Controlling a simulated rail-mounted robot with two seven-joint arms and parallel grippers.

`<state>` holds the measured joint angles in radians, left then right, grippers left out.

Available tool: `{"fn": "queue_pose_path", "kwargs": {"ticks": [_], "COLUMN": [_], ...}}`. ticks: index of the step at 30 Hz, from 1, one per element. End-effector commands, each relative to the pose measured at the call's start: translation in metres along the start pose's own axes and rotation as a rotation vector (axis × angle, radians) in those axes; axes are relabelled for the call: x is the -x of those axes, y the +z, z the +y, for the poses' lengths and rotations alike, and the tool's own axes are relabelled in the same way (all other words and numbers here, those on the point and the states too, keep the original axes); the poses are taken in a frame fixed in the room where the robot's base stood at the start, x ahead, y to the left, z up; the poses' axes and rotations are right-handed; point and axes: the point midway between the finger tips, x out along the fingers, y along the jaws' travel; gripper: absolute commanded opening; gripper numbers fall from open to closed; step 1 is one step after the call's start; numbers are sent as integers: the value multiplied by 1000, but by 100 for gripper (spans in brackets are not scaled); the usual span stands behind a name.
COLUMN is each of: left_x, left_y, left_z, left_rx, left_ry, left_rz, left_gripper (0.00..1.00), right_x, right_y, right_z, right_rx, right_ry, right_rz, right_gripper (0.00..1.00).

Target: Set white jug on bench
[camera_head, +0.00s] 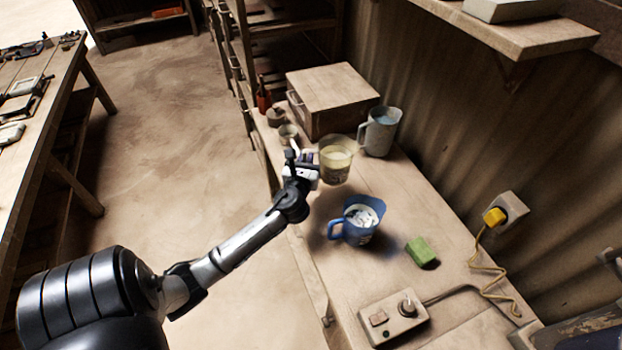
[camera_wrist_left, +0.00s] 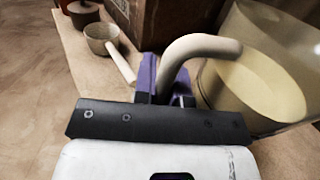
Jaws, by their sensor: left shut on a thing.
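The white jug (camera_head: 336,163) looks cream and see-through, with pale yellow contents, and is upright over the bench (camera_head: 385,180). My left gripper (camera_head: 303,168) is at its left side, shut on its cream handle (camera_wrist_left: 200,45). In the left wrist view the jug's body (camera_wrist_left: 258,75) is just right of the purple-and-black fingers (camera_wrist_left: 165,78). I cannot tell whether its base touches the bench. My right gripper is not in view.
A grey jug (camera_head: 381,133) stands behind, near a wooden box (camera_head: 333,90). A small pan (camera_wrist_left: 103,40) and red bottle (camera_head: 263,98) are at the back left. A blue jug (camera_head: 357,222), green sponge (camera_head: 421,252) and control box (camera_head: 394,315) are nearer.

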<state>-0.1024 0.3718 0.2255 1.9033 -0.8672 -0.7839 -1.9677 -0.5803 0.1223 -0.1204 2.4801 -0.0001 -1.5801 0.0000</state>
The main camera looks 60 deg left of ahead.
Motion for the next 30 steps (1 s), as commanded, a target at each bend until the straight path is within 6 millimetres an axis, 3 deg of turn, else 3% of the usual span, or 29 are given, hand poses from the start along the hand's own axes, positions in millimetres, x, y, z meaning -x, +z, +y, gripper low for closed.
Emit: {"fn": "queue_pose_path", "kwargs": {"ticks": [2, 8, 18, 30], "left_x": [0, 0, 0, 0], "left_y": [-12, -22, -64, -67], "left_z": [0, 0, 1, 1], "left_rx": [1, 2, 1, 1], "left_ry": [0, 0, 0, -1], "left_rz": [-1, -3, -2, -3], "left_gripper": [0, 0, 0, 0], "right_x": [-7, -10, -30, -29], "right_y": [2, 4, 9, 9], "right_z": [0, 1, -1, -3], "right_rx": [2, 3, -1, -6], "right_ry": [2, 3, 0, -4], "right_rz": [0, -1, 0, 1], "right_gripper": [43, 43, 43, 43]}}
